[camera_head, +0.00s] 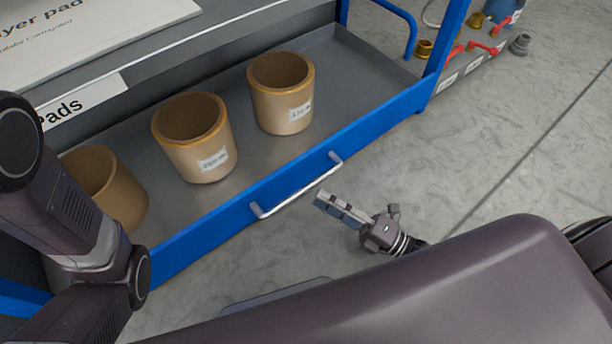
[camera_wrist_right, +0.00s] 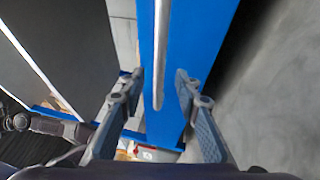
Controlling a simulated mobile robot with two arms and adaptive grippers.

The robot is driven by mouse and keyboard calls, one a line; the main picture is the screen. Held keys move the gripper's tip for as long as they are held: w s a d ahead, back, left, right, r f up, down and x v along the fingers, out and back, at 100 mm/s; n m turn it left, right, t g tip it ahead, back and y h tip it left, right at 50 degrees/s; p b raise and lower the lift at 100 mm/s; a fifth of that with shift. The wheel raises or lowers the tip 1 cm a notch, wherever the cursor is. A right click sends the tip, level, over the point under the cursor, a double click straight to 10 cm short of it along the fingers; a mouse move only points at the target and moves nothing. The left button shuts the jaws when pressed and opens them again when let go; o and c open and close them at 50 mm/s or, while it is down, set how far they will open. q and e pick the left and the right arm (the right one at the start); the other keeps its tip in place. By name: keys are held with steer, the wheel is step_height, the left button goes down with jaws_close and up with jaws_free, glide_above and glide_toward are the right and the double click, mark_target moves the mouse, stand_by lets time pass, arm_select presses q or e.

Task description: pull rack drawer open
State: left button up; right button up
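The rack drawer (camera_head: 340,50) is a grey tray with a blue front (camera_head: 215,232), and its inside shows below the upper shelf. A pale bar handle (camera_head: 300,192) is fixed on the blue front. My right gripper (camera_head: 328,203) is just in front of the handle, near its right half. In the right wrist view, the fingers of my right gripper (camera_wrist_right: 160,74) are open, with the handle (camera_wrist_right: 161,50) lying between them; neither finger visibly touches it. My left arm comes in at the left, and its gripper is out of view.
Three tan tubes, a left one (camera_head: 120,195), a middle one (camera_head: 193,150) and a right one (camera_head: 283,105), stand in the drawer. A blue post (camera_head: 447,45) rises at its right end. Red-handled fittings (camera_head: 485,47) lie beyond. The grey floor (camera_head: 480,130) at right is clear.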

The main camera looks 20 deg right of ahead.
mark_target(304, 188)
steer(key=b+x, duration=0.2)
steer(key=x, duration=0.3)
steer(key=shift+a, duration=0.1)
steer(key=shift+w+a+r, duration=0.15)
steer(key=shift+w+a, duration=0.15)
steer(key=shift+w, duration=0.05)
steer(key=shift+c, duration=0.2)
jaws_close()
